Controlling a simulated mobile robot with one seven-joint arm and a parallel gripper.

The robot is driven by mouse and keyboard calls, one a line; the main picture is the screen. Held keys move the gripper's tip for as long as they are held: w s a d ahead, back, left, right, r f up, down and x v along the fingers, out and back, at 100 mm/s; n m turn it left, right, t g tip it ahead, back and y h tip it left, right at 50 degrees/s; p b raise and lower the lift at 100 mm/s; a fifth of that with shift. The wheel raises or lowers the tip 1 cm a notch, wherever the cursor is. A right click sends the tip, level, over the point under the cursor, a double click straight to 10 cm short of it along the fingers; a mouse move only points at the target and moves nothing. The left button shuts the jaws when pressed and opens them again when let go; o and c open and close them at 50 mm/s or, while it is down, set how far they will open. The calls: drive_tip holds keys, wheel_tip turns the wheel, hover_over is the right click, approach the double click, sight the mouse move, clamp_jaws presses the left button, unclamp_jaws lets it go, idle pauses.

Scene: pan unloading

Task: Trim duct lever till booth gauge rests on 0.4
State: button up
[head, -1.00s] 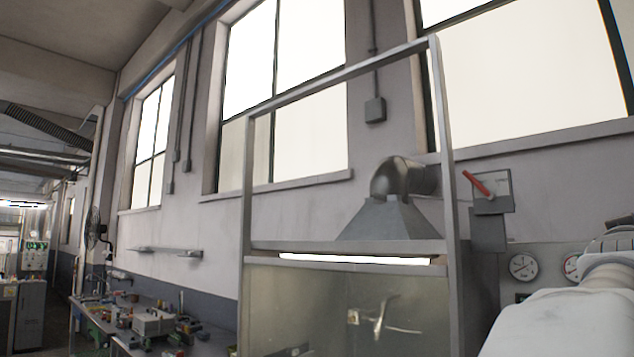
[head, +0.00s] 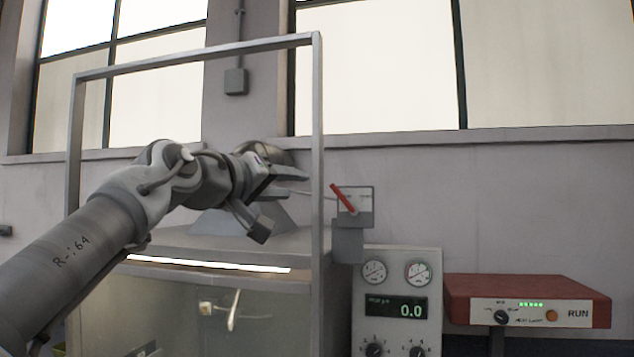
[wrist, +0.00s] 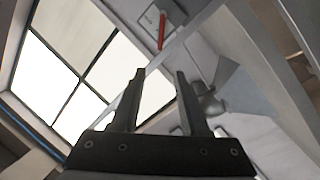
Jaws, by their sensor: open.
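The red duct lever (head: 343,198) is on a grey plate (head: 364,200) on the wall, right of the booth frame. It slants up to the left. The lever (wrist: 162,30) also shows in the wrist view, beyond my fingertips. My gripper (head: 297,185) is open and empty, left of the lever and apart from it. In the wrist view my gripper (wrist: 160,75) has its two fingers spread. The gauge panel (head: 430,325) has a digital display (head: 397,308) reading 0.0. Two round dials (head: 374,272) sit above it; their readings are too small to tell.
The booth frame's metal post (head: 317,130) stands between my gripper and the lever in the head view. The hood is partly hidden behind my arm. A red-topped box (head: 530,290) marked RUN is at the right. The wall above it is clear.

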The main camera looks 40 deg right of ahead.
sight(332, 187)
drive_tip(key=p+x, duration=0.4)
drive_tip(key=x, duration=1.1)
drive_tip(key=shift+c, duration=0.3)
clamp_jaws()
idle(0.8)
